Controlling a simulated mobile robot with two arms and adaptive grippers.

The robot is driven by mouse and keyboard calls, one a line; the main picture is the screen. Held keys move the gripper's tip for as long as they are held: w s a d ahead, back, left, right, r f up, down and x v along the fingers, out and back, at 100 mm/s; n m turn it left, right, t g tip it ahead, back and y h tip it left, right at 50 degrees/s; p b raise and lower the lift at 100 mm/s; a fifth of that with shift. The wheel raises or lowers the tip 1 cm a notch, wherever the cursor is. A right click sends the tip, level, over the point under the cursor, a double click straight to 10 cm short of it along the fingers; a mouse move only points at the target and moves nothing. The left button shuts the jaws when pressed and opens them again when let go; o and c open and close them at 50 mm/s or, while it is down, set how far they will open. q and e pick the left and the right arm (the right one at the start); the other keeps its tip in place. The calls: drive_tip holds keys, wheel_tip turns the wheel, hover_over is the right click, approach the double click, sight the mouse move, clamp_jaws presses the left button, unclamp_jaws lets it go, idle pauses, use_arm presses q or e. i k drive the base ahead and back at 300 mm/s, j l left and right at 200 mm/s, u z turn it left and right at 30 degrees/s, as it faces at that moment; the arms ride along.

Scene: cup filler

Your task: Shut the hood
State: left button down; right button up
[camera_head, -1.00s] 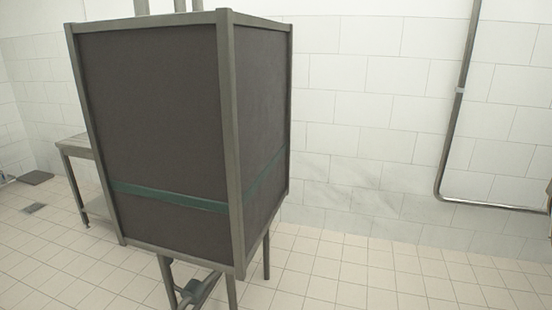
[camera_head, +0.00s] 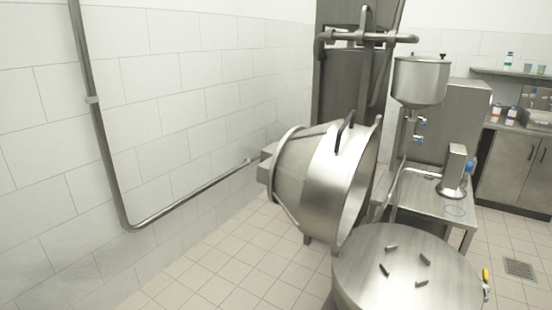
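A large round steel hood (camera_head: 318,185) stands tipped up on its side in the middle of the head view, with its open mouth facing right. A black handle (camera_head: 345,131) sits on its upper side near the rim. Right of and below it is a round steel base (camera_head: 400,287) with several small dark pegs on its flat top. The hood is tilted clear of this top. Neither of my grippers is in view.
Behind stand a steel funnel hopper (camera_head: 421,82) and a steel table (camera_head: 440,207). A wall pipe (camera_head: 100,150) runs down and along the left wall. Tiled floor (camera_head: 225,245) is clear left of the hood. Cabinets (camera_head: 518,168) stand at the far right.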

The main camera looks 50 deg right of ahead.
sight(320, 175)
drive_tip(key=i+l+z, duration=0.1)
drive_tip(key=i+z, duration=0.8)
drive_tip(key=i+j+z, duration=0.15)
drive_tip(key=z, duration=0.35)
drive_tip(key=i+j+z, duration=0.45)
drive_tip(key=l, duration=0.1)
